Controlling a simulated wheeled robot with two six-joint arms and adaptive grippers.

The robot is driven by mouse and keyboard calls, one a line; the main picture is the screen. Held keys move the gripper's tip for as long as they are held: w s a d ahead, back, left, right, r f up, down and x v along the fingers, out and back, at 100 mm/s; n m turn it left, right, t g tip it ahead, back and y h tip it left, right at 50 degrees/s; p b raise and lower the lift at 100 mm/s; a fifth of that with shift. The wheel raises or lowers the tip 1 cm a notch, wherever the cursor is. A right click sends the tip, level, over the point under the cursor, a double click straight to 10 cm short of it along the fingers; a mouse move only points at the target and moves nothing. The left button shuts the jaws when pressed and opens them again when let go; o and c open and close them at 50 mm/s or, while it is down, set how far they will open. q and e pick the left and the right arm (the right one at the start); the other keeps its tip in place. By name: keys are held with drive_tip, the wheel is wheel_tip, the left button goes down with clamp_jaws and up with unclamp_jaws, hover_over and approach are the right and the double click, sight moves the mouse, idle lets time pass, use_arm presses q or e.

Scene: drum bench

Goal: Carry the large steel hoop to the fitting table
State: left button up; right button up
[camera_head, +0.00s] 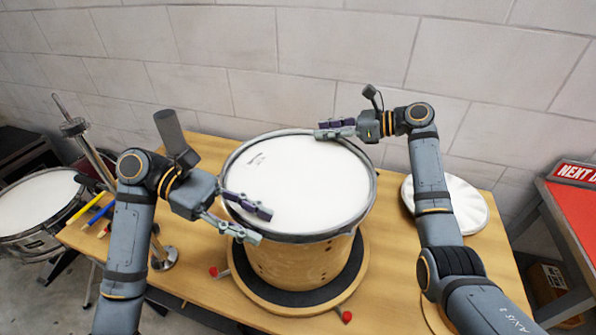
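A large steel hoop (312,238) lies around the rim of a white-headed wooden drum (300,262). The drum stands upright on a round turntable with a dark top (352,268). My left gripper (262,226) is at the hoop's front left. Its fingers are apart, one over the drumhead and one outside the rim, with the hoop passing between them. My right gripper (322,129) is at the hoop's back right, its fingertips over or at the rim. Its fingers lie close together in this view, and I cannot tell whether they hold the hoop.
A snare drum (40,205) stands at far left. A red-topped table (578,215) with a sign is at far right.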

use_arm(q)
drive_tip(key=shift+s+d+f, duration=0.1)
drive_tip(key=shift+d+f, duration=0.05)
drive_tip(key=shift+d, duration=0.3)
use_arm(e)
drive_tip(key=shift+w+a+f, duration=0.25)
drive_tip(key=shift+a, duration=0.3)
use_arm(q)
clamp_jaws()
use_arm(e)
clamp_jaws()
